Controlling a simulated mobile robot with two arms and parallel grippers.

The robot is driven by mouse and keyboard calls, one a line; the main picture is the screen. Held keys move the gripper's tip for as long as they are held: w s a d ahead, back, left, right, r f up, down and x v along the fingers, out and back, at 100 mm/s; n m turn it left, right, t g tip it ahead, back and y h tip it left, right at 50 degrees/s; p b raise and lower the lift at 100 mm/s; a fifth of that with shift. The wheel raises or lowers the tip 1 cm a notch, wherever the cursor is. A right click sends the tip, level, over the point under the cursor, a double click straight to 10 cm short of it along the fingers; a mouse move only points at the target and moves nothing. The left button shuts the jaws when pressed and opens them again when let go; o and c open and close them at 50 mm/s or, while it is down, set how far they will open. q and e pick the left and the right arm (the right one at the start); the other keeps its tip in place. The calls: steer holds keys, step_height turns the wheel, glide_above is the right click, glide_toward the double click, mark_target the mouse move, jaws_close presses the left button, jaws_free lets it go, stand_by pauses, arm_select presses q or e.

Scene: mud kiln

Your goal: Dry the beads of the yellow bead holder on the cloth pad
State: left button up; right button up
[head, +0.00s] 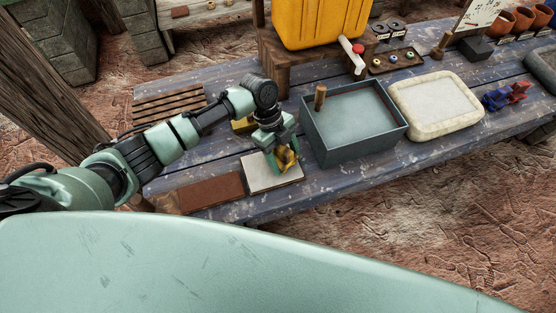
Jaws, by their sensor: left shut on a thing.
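The yellow bead holder (287,160) is in my left gripper (284,158), which is shut on it. The gripper points down over the pale cloth pad (262,182) near the front edge of the blue table. The holder is partly hidden by the gripper fingers. I cannot tell whether its beads touch the pad or hang just above it. My right gripper is not in view.
A water-filled grey basin (353,156) with a wooden handle (320,97) stands right of the pad. A cream tray (447,132) and blue (494,99) and red (517,92) pieces lie farther right. A brown pad (210,192) lies left; a slatted rack (168,104) lies behind.

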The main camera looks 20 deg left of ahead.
mark_target(267, 175)
arm_select(q)
steer(key=shift+s+a+p, duration=0.7)
steer(key=shift+a, duration=0.3)
steer(key=shift+s+a+f+p, duration=0.1)
steer(key=shift+s+a+p, duration=0.25)
steer(key=shift+s+a, duration=0.4)
steer(key=shift+s+a+f+p, duration=0.1)
steer(key=shift+s+a+p, duration=0.3)
steer(key=shift+a, duration=0.5)
steer(key=shift+w+d+b, duration=0.45)
steer(key=shift+d+b, duration=0.1)
steer(key=shift+d, duration=0.2)
steer(key=shift+w+d+r+b, duration=0.1)
steer(key=shift+w+d+b, duration=0.3)
steer(key=shift+w+d, duration=0.4)
steer(key=shift+w+d+b, duration=0.4)
steer(key=shift+w+d, duration=0.1)
steer(key=shift+d, duration=0.45)
steer(key=shift+s+a+r, duration=0.1)
steer(key=shift+a, duration=0.05)
steer(key=shift+s+a+p, duration=0.65)
steer(key=shift+a+p, duration=0.05)
steer(key=shift+a, duration=0.25)
steer(key=shift+s+a+p, duration=0.5)
steer(key=shift+s+a, duration=0.3)
steer(key=shift+a, duration=0.35)
steer(key=shift+s+a+f, duration=0.2)
steer(key=shift+a+f, duration=0.05)
